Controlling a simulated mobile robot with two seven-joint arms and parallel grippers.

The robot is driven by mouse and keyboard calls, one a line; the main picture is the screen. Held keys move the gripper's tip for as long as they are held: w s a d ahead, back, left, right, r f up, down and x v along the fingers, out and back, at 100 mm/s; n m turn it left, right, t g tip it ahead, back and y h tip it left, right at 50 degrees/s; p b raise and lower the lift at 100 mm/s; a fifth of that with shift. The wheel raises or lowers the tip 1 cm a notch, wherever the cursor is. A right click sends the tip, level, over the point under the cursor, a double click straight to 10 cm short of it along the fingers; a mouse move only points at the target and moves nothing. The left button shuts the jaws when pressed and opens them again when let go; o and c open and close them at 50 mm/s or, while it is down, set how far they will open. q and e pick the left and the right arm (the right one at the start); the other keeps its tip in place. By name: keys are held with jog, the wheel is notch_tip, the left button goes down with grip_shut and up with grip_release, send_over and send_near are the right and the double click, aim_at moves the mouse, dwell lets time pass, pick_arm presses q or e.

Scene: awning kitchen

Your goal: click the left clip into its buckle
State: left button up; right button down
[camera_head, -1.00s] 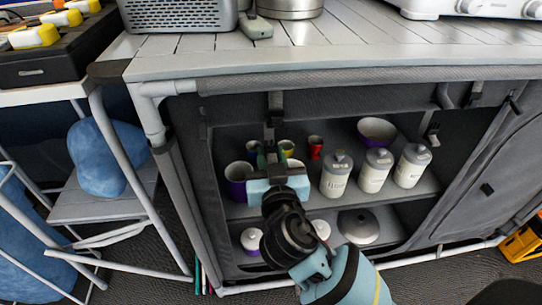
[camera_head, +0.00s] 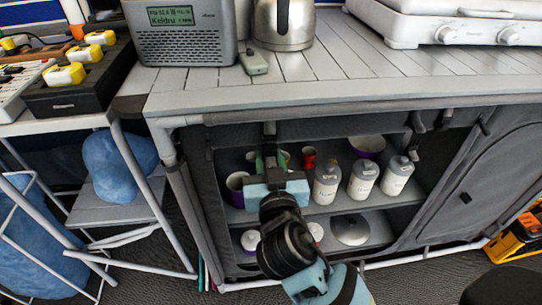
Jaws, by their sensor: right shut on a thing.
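My right gripper (camera_head: 269,160) reaches up from the bottom of the head view, in front of the cabinet's left part. It is shut, with its fingertips at the lower end of the dark left strap (camera_head: 269,132), just below the counter edge. The left clip and its buckle are small and dark along this strap. The gripper covers the lower end, so I cannot tell clip from buckle or whether they are joined. The right strap and clip (camera_head: 409,138) hang apart at the right of the opening. My left gripper is not in view.
Behind the gripper, the cabinet's shelves hold several white bottles (camera_head: 362,180), a purple bowl (camera_head: 367,145), a red cup (camera_head: 308,157) and a lidded pot (camera_head: 350,230). A radio (camera_head: 186,32) and kettle (camera_head: 284,22) stand on the counter (camera_head: 330,75). A side stand is at left.

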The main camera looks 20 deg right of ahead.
jog(key=shift+s+a+r, duration=0.1)
jog(key=shift+s+r, duration=0.15)
jog(key=shift+r, duration=0.25)
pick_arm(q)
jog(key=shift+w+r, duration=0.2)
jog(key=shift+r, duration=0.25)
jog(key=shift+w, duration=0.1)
pick_arm(e)
jog(key=c, duration=1.3)
grip_release()
jog(key=shift+s+a, duration=0.15)
jog(key=shift+s, duration=0.4)
pick_arm(q)
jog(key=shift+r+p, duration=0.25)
jog(key=shift+p, duration=0.15)
pick_arm(e)
jog(key=v, duration=0.7)
